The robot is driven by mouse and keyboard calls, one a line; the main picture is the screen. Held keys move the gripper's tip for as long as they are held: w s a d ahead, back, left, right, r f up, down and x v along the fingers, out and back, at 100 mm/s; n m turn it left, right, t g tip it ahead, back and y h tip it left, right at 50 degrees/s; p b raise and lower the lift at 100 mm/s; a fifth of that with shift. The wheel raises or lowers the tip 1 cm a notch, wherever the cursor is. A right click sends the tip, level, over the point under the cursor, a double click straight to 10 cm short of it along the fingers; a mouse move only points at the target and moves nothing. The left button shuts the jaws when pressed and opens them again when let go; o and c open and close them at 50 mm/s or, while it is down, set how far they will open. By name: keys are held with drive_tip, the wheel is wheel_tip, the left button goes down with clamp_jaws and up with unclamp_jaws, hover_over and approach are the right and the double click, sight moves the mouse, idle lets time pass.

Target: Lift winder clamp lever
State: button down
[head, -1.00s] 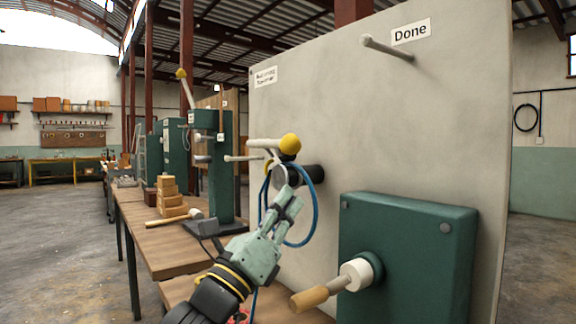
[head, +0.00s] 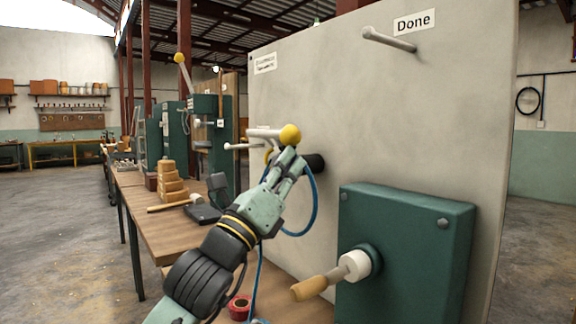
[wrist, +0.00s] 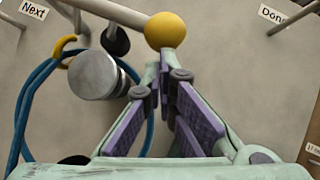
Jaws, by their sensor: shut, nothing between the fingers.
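The clamp lever is a pale bar (head: 262,133) with a yellow ball knob (head: 290,134) at its right end, mounted on the grey panel. The knob also shows at the top middle of the wrist view (wrist: 165,30). My gripper (head: 291,158) is shut and empty, its fingertips just below the knob in the head view. In the wrist view the fingertips (wrist: 165,68) meet just under the knob; I cannot tell whether they touch it. A grey round cylinder (wrist: 95,75) is left of the fingers. My gripper hides part of the clamp in the head view.
A blue cord (head: 313,205) hangs in a loop around the clamp. A green box (head: 410,245) with a wooden-handled crank (head: 312,287) stands at lower right. A peg (head: 388,39) juts out under the "Done" sign (head: 414,22). A workbench (head: 155,233) lies left.

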drive_tip(key=shift+s+d+r+n+t+y+p, duration=0.1)
drive_tip(key=shift+s+r+n+t+y+p, duration=0.05)
drive_tip(key=shift+r+n+y+p, duration=0.4)
drive_tip(key=shift+s+d+r+n+t+y+p, duration=0.15)
drive_tip(key=shift+r+n+y+p, duration=0.2)
drive_tip(key=shift+r+n, duration=0.35)
drive_tip(key=w+a+r+n+y+p, duration=0.1)
drive_tip(key=w+r+n+y+p, duration=0.1)
drive_tip(key=r+p, duration=0.4)
drive_tip(key=w+a+r+n+y+p, duration=0.2)
drive_tip(key=r+n+p, duration=0.4)
drive_tip(key=r, duration=0.3)
drive_tip(key=shift+w+y+p, duration=0.15)
drive_tip(key=shift+y+p, duration=0.15)
drive_tip(key=shift+y, duration=0.6)
drive_tip(key=shift+a+r+n, duration=0.1)
drive_tip(key=shift+r+n, duration=0.05)
drive_tip(key=shift+n, duration=0.1)
